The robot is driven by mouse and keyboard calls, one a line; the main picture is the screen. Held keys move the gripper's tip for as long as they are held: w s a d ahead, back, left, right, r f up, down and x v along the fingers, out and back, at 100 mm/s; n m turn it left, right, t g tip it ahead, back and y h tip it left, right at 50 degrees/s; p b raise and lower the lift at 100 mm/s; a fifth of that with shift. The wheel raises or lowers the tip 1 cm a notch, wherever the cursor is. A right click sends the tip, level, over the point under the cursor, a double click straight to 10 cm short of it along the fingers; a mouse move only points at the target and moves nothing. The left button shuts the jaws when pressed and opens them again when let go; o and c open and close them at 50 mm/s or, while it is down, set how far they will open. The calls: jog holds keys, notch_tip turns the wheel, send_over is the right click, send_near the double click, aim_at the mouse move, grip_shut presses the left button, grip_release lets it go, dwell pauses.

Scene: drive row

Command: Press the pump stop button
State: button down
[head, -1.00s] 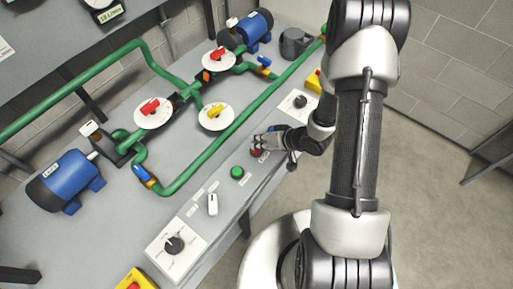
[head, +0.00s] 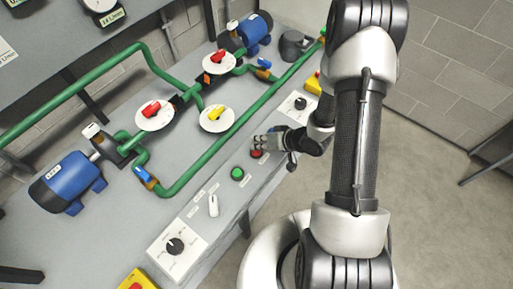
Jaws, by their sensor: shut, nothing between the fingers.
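The red button (head: 256,154) sits on the sloped front panel of the bench and is likely the pump stop button; its label is too small to read. My gripper (head: 258,143) is shut and empty, with its fingertips close beside the red button on its far side. Whether they touch it I cannot tell. A green button (head: 237,174) sits on the same panel, to the lower left of the red one.
Another black knob (head: 300,103) is to the right. Green pipes (head: 215,143) with red and yellow valve handles run behind. A blue motor (head: 66,182) stands at left.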

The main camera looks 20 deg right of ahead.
jog(key=shift+r, duration=0.15)
notch_tip(320, 180, up, 6)
jog(key=p, duration=0.6)
dwell(0.8)
jog(key=w+d+r+h, duration=0.4)
jog(key=d+r+h, duration=0.15)
jog(key=r, duration=0.55)
jog(key=s+d+r+h, duration=0.1)
jog(key=s+r, duration=0.1)
jog(key=r, duration=0.4)
jog(key=s+d+r+h, duration=0.1)
jog(key=s+d+r, duration=0.1)
jog(key=r, duration=0.3)
jog(key=s+a+r, duration=0.3)
jog(key=s, duration=0.4)
jog(key=s+a+r+g+y, duration=0.1)
jog(key=s+a+r, duration=0.2)
jog(key=s, duration=0.4)
jog(key=s+a+r+g, duration=0.1)
jog(key=s+a+r, duration=0.2)
jog(key=s+r, duration=0.2)
jog(key=s, duration=0.3)
jog(key=shift+a+r+n, duration=0.15)
jog(key=shift+r+n, duration=0.05)
jog(key=shift+n, duration=0.1)
